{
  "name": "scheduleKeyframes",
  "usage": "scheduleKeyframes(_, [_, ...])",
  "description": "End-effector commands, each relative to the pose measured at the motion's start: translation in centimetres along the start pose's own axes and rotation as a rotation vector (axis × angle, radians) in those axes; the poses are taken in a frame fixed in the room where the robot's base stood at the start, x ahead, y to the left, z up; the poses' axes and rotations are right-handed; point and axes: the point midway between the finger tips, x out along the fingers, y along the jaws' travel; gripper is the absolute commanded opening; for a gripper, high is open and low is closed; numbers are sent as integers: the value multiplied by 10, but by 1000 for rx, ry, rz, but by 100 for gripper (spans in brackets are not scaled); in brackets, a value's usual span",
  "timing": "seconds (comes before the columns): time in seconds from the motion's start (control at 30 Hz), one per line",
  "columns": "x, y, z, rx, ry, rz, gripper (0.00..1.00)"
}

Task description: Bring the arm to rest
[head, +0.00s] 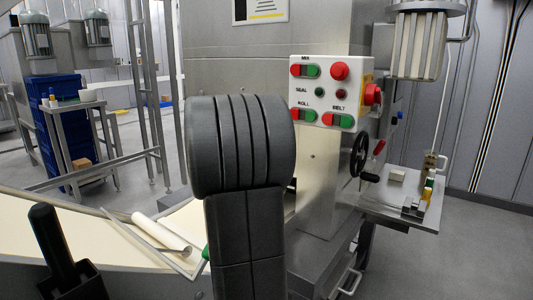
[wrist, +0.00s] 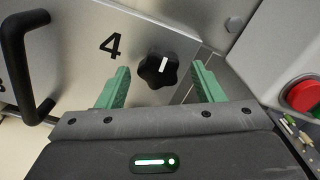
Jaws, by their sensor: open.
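My gripper (wrist: 160,68) is open in the wrist view, its two green fingers spread apart with nothing held between them. A black star-shaped knob with a white mark (wrist: 158,72) shows in the gap between the fingers, on a metal panel (wrist: 75,85) marked "4". The fingers look clear of the knob on both sides, though how far they are from the panel is hard to tell. In the head view my dark arm fills the middle and hides most of the gripper.
A black handle (wrist: 30,65) is left of the fingers and a red button (wrist: 305,95) right. In the head view, a control box (head: 330,92), a black handwheel (head: 360,155) and a side shelf (head: 400,208) stand right of my arm. A white roll (head: 160,233) lies left.

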Motion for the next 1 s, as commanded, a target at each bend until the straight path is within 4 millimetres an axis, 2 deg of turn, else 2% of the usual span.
scheduleKeyframes(0.03, [0,-2,4,-53,2,1,61])
scheduleKeyframes(1.0, [0,-4,5,-1032,1,2,61])
